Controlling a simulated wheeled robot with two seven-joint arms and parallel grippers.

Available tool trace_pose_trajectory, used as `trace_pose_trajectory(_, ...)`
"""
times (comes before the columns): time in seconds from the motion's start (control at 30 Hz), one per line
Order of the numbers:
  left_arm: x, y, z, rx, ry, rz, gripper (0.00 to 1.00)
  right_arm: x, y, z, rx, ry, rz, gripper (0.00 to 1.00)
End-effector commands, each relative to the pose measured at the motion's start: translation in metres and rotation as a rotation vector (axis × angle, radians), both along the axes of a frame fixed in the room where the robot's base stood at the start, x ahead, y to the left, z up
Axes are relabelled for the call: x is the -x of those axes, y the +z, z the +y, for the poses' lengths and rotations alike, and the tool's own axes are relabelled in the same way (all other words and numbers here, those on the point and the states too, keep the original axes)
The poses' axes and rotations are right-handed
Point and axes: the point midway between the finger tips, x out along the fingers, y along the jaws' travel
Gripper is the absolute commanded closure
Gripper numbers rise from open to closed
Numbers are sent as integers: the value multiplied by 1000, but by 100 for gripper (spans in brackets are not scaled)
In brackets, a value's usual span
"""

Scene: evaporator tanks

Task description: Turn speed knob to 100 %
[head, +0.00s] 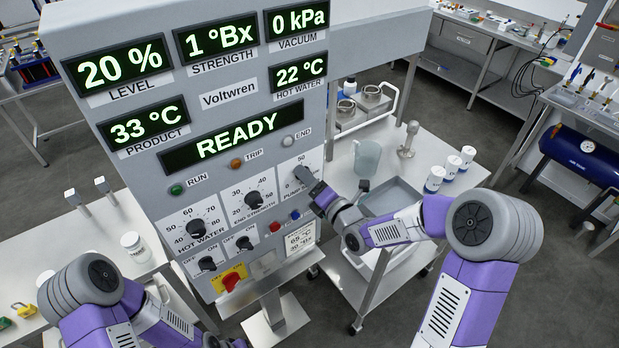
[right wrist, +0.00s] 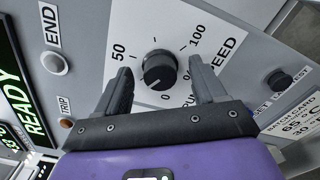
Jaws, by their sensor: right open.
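The pump speed knob (right wrist: 159,69) is black and round, on a white scale marked 0, 50 and 100. A pale mark on it seems to point toward the 0 side. My right gripper (right wrist: 158,83) is open, with one finger on each side of the knob in the right wrist view. I cannot tell whether the fingers touch it. In the head view my right gripper (head: 311,187) is at the panel's right edge and largely hides the knob. My left arm is at the lower left, but its gripper is not seen.
The panel's READY display (head: 219,140) is lit. The end strength knob (head: 253,199) and hot water knob (head: 196,227) are left of the pump speed knob. Small red (head: 275,226) and blue (head: 295,214) buttons sit below it. A steel cart (head: 410,175) stands close behind my right arm.

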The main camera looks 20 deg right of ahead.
Motion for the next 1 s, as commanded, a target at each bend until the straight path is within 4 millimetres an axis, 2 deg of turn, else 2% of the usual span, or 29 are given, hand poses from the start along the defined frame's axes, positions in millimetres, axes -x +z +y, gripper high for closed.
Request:
trace_pose_trajectory(0.23,0,0,0,0,0,0,61,-1,0,1,-1,0,0,30)
trace_pose_trajectory(0.27,0,0,0,0,0,0,61,-1,0,1,-1,0,0,33)
trace_pose_trajectory(0.6,0,0,0,0,0,0,61,-1,0,0,-1,0,0,85)
trace_pose_trajectory(0.83,0,-4,0,0,0,0,61,-1,-1,0,-17,0,5,86)
trace_pose_trajectory(1.0,0,-17,0,0,0,0,61,-1,-2,0,-73,-2,23,86)
